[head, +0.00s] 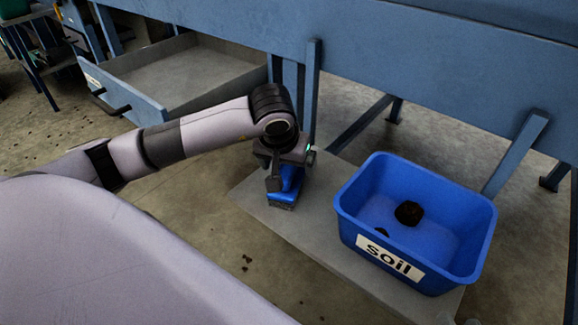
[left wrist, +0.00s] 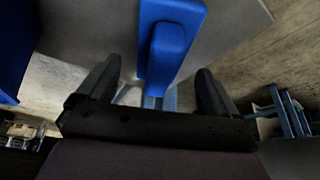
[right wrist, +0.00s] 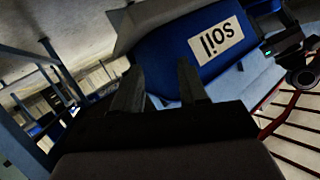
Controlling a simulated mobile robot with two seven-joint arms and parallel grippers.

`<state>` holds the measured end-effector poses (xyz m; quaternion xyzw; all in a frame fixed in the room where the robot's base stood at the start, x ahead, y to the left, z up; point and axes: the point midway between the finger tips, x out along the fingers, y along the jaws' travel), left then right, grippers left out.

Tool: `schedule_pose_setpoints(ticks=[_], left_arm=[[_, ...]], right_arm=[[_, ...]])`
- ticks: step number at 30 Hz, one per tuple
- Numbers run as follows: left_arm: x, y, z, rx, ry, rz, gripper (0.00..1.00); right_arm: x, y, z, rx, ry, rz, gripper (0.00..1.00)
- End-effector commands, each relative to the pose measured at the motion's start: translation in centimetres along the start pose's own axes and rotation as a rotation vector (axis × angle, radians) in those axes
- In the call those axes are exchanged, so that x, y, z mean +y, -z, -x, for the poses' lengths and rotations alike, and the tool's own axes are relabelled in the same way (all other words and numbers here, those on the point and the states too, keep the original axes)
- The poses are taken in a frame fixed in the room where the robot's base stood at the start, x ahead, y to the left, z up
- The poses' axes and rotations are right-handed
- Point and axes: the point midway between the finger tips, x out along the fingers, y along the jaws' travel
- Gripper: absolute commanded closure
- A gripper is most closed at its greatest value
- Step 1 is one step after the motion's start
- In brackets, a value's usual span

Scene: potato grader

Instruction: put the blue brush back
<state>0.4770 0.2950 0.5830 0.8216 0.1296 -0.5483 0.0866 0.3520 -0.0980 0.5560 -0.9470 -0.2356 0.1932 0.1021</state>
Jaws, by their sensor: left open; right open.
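The blue brush (head: 287,185) stands on a low grey platform, left of the blue soil bin. In the left wrist view the brush (left wrist: 170,45) shows beyond the fingers, roughly between their lines. My left gripper (head: 274,184) is at the brush in the head view, and its fingers (left wrist: 158,88) are spread apart. Whether they touch the brush I cannot tell. My right gripper (right wrist: 157,85) is open and empty, with the bin's soil label beyond it. It is barely visible at the bottom edge of the head view.
The blue soil bin (head: 350,215) holds dark clumps and stands on the grey platform (head: 258,199). An open grey drawer (head: 135,103) sticks out of the blue machine frame (head: 312,85) at upper left. Blue legs rise behind the bin. Floor at left front is clear except for small crumbs.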

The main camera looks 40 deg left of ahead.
Motion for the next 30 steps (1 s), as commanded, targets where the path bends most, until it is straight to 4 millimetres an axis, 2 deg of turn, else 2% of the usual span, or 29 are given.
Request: schedule_pose_setpoints(ticks=[1,6,12,17,30], left_arm=[[0.0,0.3,1.7,0.004,0.0,-0.001,0.07],[0.0,0.2,5.2,0.003,0.001,-0.001,0.07],[0.0,0.1,7.7,0.0,0.0,-0.001,0.07],[0.0,0.0,8.2,-0.001,0.002,0.001,0.07],[0.0,0.0,8.2,-0.001,0.001,0.001,0.07]], right_arm=[[-0.4,0.4,0.0,-0.012,0.009,-0.02,0.57],[-0.6,0.4,0.0,-0.038,0.01,-0.039,0.57],[-0.1,0.3,0.4,-0.051,-0.017,-0.015,0.57],[0.1,0.2,0.5,-0.053,-0.026,-0.005,0.57],[0.1,0.2,0.5,-0.053,-0.027,-0.005,0.57]])
